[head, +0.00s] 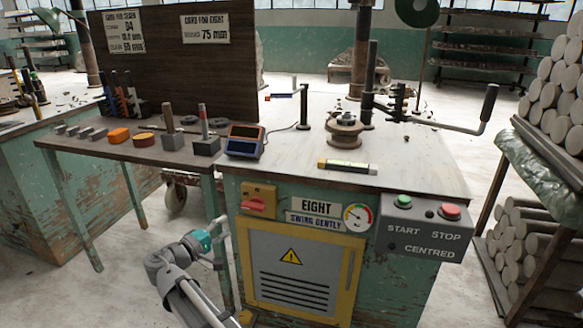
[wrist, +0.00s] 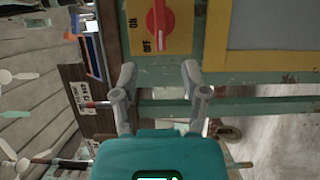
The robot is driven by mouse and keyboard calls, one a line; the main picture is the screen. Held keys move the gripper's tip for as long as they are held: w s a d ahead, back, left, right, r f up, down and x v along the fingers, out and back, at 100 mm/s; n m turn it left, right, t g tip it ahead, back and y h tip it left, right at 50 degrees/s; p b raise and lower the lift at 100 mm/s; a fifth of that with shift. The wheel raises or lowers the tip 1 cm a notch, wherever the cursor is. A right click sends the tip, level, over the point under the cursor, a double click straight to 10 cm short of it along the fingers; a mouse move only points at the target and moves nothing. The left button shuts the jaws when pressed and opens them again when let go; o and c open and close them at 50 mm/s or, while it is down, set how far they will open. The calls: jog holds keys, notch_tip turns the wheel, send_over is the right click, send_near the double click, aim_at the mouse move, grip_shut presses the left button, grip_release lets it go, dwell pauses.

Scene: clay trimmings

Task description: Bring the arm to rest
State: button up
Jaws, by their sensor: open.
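My arm reaches up from the bottom of the head view, in front of the left side of the green machine cabinet (head: 390,225). My gripper (head: 222,228) is beside the cabinet's left edge, below the bench top. In the wrist view my gripper (wrist: 159,72) has its two fingers spread apart, with nothing between them. A red rotary switch (head: 256,205) on a yellow plate is just right of the gripper. The switch also shows in the wrist view (wrist: 156,22), beyond the fingertips and apart from them, with ON and OFF marks.
A side table (head: 85,150) with blocks and tools stands left of the cabinet. A START/STOP box (head: 425,225) sticks out at the cabinet's right front. A crank handle (head: 487,108) overhangs the bench. Racks of clay rolls (head: 555,110) stand right. The floor at lower left is clear.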

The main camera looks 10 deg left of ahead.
jog(key=w+d+f+m+g, duration=0.2)
jog(key=d+f+g, duration=0.1)
jog(key=d, duration=0.7)
jog(key=w+d+f+m+g+p, duration=0.15)
jog(key=d+f+g, duration=0.25)
jog(key=d, duration=0.5)
jog(key=w+d+f+m+g, duration=0.1)
jog(key=d+f+m+g, duration=0.2)
jog(key=d, duration=0.7)
jog(key=s+d+f+m+g+y+p, duration=0.1)
jog(key=s+d+f+m+g+y, duration=0.2)
jog(key=d, duration=0.4)
jog(key=s+d+f+m+g+y, duration=0.1)
jog(key=s+d+y, duration=0.1)
jog(key=s+d, duration=0.3)
jog(key=s+d+f+m+g+y+p, duration=0.1)
jog(key=s+d+f+m+g+y, duration=0.15)
jog(key=d, duration=0.55)
notch_tip(320, 180, up, 39)
jog(key=p, duration=3.7)
jog(key=shift+y+p, duration=0.35)
